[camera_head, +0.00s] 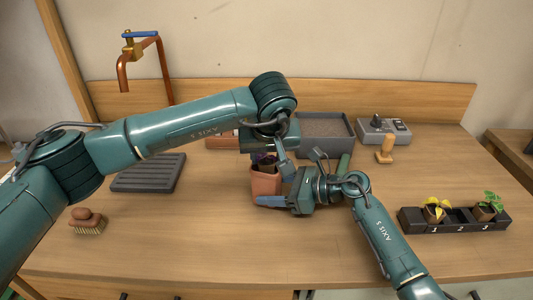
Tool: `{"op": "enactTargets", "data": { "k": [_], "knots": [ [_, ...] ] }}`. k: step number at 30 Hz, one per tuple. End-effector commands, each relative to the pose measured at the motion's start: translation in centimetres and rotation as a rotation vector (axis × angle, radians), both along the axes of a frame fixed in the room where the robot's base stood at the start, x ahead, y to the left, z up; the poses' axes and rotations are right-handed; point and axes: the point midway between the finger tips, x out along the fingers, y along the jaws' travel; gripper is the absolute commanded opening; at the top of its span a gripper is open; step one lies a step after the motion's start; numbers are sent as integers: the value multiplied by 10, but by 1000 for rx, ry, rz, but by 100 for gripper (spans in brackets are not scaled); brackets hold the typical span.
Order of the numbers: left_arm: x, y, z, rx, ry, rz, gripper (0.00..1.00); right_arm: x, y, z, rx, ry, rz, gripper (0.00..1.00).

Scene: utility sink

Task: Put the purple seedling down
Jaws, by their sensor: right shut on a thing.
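A dark purple seedling (265,161) shows at the mouth of a terracotta pot (265,183) near the middle of the bench. My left gripper (277,165) points down right above the pot, beside the purple leaves. One of its fingers shows at the pot's right rim; the rest is hidden, so I cannot tell whether it holds the seedling. My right gripper (275,201) is low at the pot's right side, shut on the pot, with a blue finger across its lower front. Its other finger is hidden.
A black tray (458,226) numbered 1 to 3 holds a yellow seedling (435,210) in slot 1 and a green one (487,207) in slot 3. A grey bin (325,145), control box (384,131), ribbed mat (148,173) and brush (87,221) lie around.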

Motion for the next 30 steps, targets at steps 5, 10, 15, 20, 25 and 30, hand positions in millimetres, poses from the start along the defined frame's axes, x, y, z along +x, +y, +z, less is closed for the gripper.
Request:
{"op": "enactTargets", "data": {
  "k": [5,10,15,20,25,30],
  "knots": [
    [-3,3,-4,12,21,6,56,-1,-1,-2,0,2,2,45],
    [-13,2,27,11,12,2,56,0,-1,-2,-1,1,1,45],
    [-29,-1,64,9,10,0,56,0,-1,-2,-2,2,1,45],
    [-42,-3,92,9,9,1,56,0,0,-2,-2,2,1,45],
    [-50,-4,109,7,11,3,56,-1,0,-2,-2,2,1,45],
    [-52,-4,113,7,11,3,56,-1,0,-2,-1,2,2,45]
  ]
}}
